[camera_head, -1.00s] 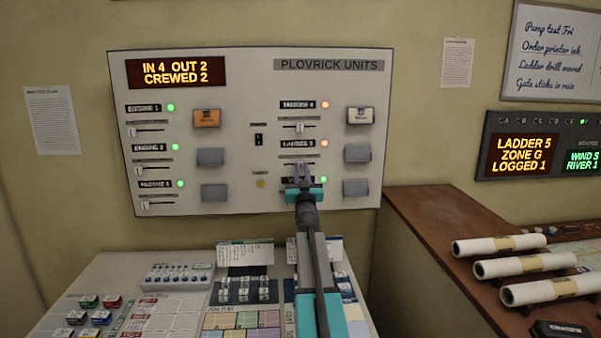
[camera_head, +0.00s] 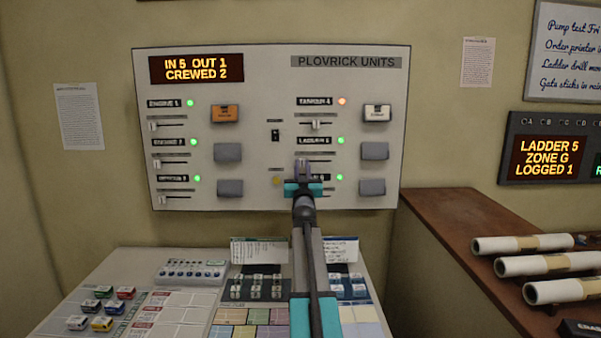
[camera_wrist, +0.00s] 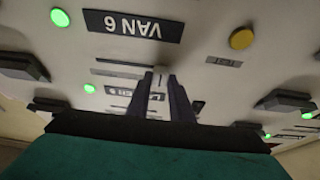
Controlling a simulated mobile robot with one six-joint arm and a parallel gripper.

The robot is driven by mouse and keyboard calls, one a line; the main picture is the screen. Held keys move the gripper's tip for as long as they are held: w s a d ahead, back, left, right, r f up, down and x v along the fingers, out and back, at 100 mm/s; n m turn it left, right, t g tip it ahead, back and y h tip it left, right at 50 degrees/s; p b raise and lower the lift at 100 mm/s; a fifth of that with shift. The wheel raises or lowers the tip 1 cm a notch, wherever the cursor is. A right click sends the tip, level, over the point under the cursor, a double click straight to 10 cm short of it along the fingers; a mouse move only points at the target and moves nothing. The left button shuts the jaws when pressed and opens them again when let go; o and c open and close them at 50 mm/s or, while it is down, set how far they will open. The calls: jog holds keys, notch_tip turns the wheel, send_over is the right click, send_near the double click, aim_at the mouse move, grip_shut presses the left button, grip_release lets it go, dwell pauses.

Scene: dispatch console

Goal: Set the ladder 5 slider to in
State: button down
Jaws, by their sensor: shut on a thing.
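The units panel (camera_head: 266,200) stands upright on the wall. The ladder 5 label (camera_head: 314,141) is in its right column, with a green lamp (camera_head: 340,140) beside it. My gripper (camera_head: 302,164) is at the slider below this label and covers most of it in the head view. In the wrist view, which is upside down, my gripper (camera_wrist: 160,84) is shut on the pale ladder 5 slider knob (camera_wrist: 159,74), toward the left end of its track. The panel display (camera_head: 197,69) reads IN 5 OUT 1, CREWED 2.
The tanker 4 slider (camera_head: 315,124) above has an orange lamp (camera_head: 342,101). The van 6 label (camera_wrist: 133,26) and a yellow round button (camera_wrist: 241,39) are close to my fingers. Grey covers (camera_head: 374,151) stick out at the right. A sloped desk lies below.

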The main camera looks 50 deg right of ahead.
jog(key=shift+w+a, duration=0.3)
jog(key=c, duration=1.6)
grip_release()
jog(key=shift+o, duration=0.2)
jog(key=shift+s+d, duration=0.15)
jog(key=shift+s, duration=0.05)
jog(key=shift+s+a+f, duration=0.2)
jog(key=shift+s+a, duration=0.1)
jog(key=b+v, duration=0.4)
jog(key=v, duration=0.9)
jog(key=shift+w+r, duration=0.1)
jog(key=shift+r, duration=0.05)
